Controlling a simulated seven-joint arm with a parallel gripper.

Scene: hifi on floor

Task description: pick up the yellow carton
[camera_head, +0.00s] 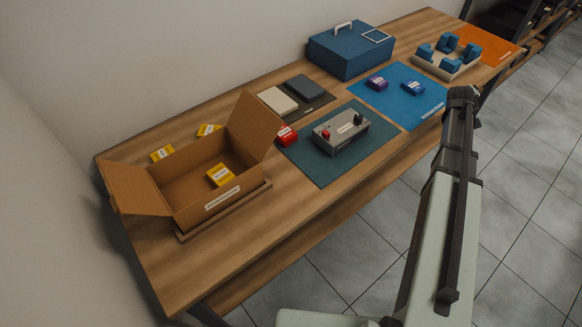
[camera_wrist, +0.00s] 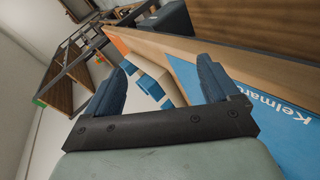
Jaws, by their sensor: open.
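Three small yellow cartons with pale labels show in the head view. One yellow carton (camera_head: 220,175) lies inside the open cardboard box (camera_head: 190,207). Another yellow carton (camera_head: 162,154) lies on the table behind the box. No yellow carton shows in the wrist view.
A red carton (camera_head: 286,136) and a grey device (camera_head: 341,132) stand right of the box. A blue toolbox (camera_head: 350,52), a blue mat (camera_head: 400,100) with two small cartons, and a tray of blue blocks (camera_head: 446,67) lie farther along. The table's front left is clear.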

